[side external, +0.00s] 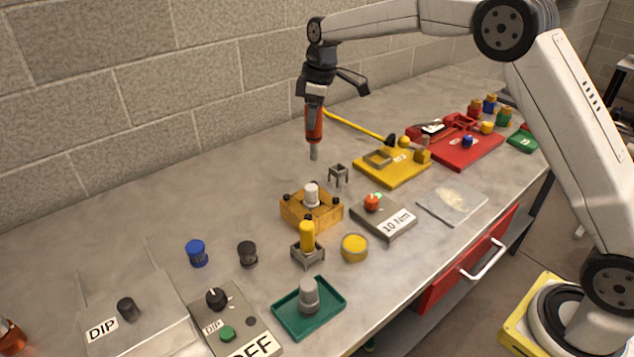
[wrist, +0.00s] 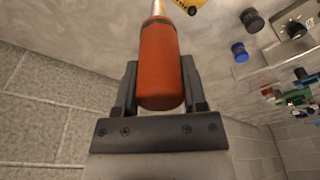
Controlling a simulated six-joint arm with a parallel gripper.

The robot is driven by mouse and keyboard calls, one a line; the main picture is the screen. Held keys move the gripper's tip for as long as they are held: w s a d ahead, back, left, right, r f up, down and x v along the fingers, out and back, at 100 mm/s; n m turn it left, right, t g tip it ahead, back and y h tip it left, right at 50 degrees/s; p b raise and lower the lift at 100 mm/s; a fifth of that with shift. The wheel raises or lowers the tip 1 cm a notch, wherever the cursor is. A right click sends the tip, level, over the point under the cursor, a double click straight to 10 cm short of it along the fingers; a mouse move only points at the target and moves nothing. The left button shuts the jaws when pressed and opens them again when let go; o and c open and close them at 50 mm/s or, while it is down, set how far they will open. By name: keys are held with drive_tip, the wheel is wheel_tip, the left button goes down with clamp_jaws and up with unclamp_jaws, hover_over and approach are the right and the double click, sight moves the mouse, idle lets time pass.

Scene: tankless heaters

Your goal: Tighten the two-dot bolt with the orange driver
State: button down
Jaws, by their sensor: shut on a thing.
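My gripper (side external: 315,104) is shut on the orange driver (side external: 314,127) and holds it upright above the bench, tip down and clear of the surface. In the wrist view the driver (wrist: 158,65) sits between both fingers, its metal shaft pointing away. A wooden block (side external: 318,216) stands in front of and below the driver. It carries a grey-white cylinder (side external: 311,194) and several dark bolts (side external: 285,198) near its corners. The dot marks on the bolts are too small to make out. The driver tip is apart from the block.
A small empty grey stand (side external: 338,173) is below the driver. A yellow-handled tool (side external: 307,234) stands in another stand. A box labelled 10 Nm (side external: 385,219), a yellow cylinder (side external: 354,247) and a green tray (side external: 279,318) are nearby.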

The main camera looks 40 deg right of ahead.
sight(313, 143)
drive_tip(key=shift+f, duration=3)
drive_tip(key=shift+f, duration=0.75)
idle(1.2)
drive_tip(key=shift+r, duration=3.7)
